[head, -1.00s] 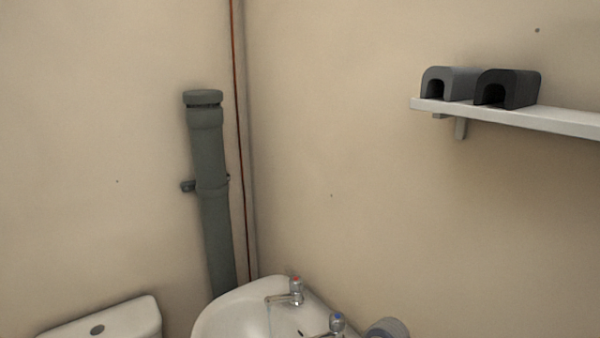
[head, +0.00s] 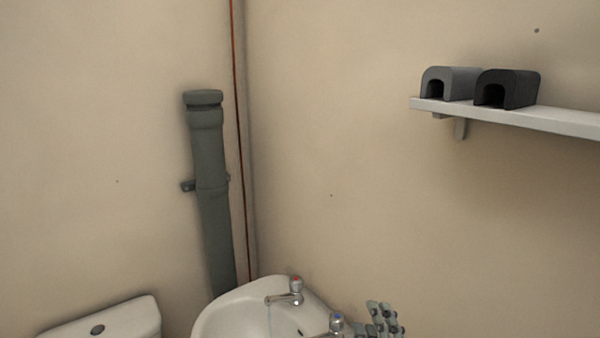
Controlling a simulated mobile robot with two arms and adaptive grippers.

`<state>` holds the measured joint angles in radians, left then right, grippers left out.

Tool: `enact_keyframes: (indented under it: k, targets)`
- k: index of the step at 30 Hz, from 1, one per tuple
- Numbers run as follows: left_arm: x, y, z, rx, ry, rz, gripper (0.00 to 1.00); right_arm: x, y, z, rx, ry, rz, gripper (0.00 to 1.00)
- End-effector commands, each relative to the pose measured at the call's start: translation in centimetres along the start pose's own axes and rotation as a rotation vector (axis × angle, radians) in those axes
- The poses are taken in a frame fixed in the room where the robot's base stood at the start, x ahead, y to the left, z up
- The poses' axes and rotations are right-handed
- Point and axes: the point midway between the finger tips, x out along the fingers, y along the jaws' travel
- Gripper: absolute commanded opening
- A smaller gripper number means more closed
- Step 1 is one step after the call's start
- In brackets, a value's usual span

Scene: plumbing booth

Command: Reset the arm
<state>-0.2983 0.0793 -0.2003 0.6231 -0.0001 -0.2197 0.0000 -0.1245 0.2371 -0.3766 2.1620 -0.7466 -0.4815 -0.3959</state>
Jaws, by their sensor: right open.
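My right gripper (head: 382,314) shows at the bottom edge, just right of the basin and near the blue-topped tap. Its grey jointed fingers point up and are open, with nothing seen between them. The rest of the right arm is below the frame. My left gripper is not in view.
A white basin (head: 238,310) has a red-topped tap (head: 290,291) and a blue-topped tap (head: 337,323). A toilet cistern (head: 125,321) is at lower left. A grey pipe (head: 209,160) stands in the corner. A shelf (head: 560,121) holds a grey block (head: 452,83) and black block (head: 518,88).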

Motion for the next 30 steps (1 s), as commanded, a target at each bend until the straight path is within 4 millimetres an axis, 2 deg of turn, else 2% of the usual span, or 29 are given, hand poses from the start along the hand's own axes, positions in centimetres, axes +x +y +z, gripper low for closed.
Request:
enact_keyframes:
  k: [1,3,5,6,9,15,22,30]
  targets:
    - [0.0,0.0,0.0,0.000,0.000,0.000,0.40,-1.3,-1.5,2.3,0.105,-0.094,-0.066,0.44]
    - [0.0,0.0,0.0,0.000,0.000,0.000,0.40,-3.4,-3.9,5.3,0.249,-0.229,-0.160,0.44]
    - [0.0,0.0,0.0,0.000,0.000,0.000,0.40,-5.7,-6.1,7.4,0.369,-0.345,-0.243,0.44]
    - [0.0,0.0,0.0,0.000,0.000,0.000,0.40,-7.4,-7.6,8.7,0.445,-0.423,-0.300,0.44]
    - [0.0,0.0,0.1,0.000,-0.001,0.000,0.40,-12.2,-11.1,10.6,0.611,-0.602,-0.435,0.44]
    - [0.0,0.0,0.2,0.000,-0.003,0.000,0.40,-20.7,-15.4,11.3,0.829,-0.875,-0.650,0.44]
    - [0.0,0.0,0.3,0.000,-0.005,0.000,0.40,-29.1,-17.6,10.1,0.975,-1.113,-0.848,0.44]
    - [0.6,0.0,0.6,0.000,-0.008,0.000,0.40,-28.3,-24.6,12.4,0.965,-1.138,-0.872,0.44]
